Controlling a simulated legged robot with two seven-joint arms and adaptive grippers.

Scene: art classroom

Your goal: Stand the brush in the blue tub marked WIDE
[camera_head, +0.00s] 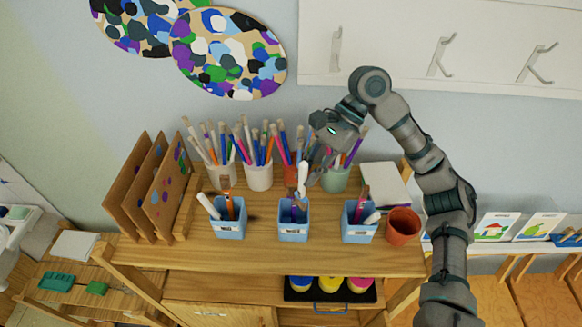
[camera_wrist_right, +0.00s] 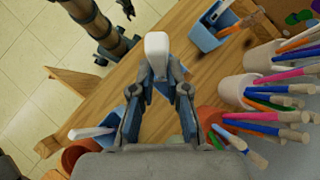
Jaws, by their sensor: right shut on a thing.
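My right gripper (camera_head: 308,182) is shut on a brush (camera_head: 302,172) with a pale, thick end and holds it over the middle blue tub (camera_head: 293,236). In the right wrist view the brush's white end (camera_wrist_right: 158,46) shows between the fingers of the right gripper (camera_wrist_right: 160,82). I cannot tell how far the brush's lower end reaches into the tub. A left blue tub (camera_head: 229,232) and a right blue tub (camera_head: 358,235) stand on either side. All three have white labels too small to read. My left gripper is not in view.
Behind the tubs stand white cups (camera_head: 258,177) and a green cup (camera_head: 335,180) full of brushes. A terracotta pot (camera_head: 403,227) is at the right. Upright boards (camera_head: 147,190) stand at the left. Bare wood (camera_head: 260,212) lies between the tubs.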

